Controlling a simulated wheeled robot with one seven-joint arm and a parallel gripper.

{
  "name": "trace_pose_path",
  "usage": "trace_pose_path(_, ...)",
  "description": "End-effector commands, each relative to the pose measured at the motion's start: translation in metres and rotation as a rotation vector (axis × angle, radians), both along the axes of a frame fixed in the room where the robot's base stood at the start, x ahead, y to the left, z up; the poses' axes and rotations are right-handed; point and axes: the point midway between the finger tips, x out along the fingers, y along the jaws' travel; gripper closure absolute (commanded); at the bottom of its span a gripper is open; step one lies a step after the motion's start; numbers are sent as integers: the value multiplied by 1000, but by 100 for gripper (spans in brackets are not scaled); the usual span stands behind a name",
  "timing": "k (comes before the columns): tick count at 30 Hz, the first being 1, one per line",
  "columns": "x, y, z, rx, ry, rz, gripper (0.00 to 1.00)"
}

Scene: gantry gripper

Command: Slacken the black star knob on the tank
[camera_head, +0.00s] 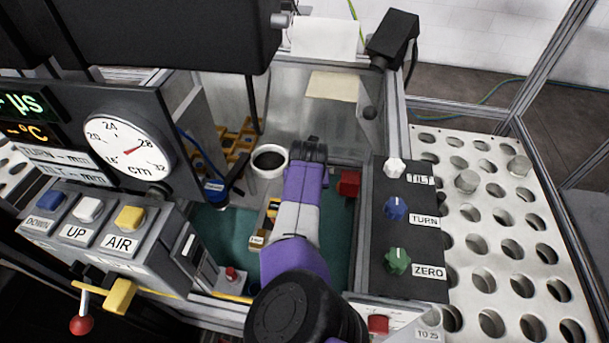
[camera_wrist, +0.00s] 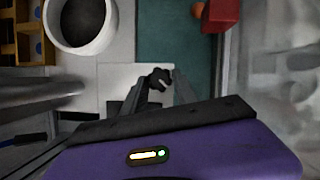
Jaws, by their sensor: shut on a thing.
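The black star knob (camera_wrist: 160,77) shows in the wrist view, over a pale grey plate (camera_wrist: 112,78). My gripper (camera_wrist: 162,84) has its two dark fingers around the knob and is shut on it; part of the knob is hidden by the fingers. In the head view my gripper (camera_head: 310,150) reaches into the clear-walled tank (camera_head: 320,118), and I cannot make out the knob apart from the dark fingers there.
A white cup with dark contents (camera_head: 270,160) stands just left of my gripper. A red block (camera_head: 349,183) is close on the right. A panel with white, blue and green knobs (camera_head: 408,235) and a perforated metal table (camera_head: 470,210) lie further right. A button box (camera_head: 100,225) is left.

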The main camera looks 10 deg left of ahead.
Motion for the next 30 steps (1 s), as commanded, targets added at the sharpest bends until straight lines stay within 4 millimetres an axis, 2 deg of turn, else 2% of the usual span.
trace_pose_path(1,0,-2,8,0,2,40,100)
trace_pose_path(18,4,-5,1,2,-2,579,100)
trace_pose_path(30,5,-5,0,0,-3,736,100)
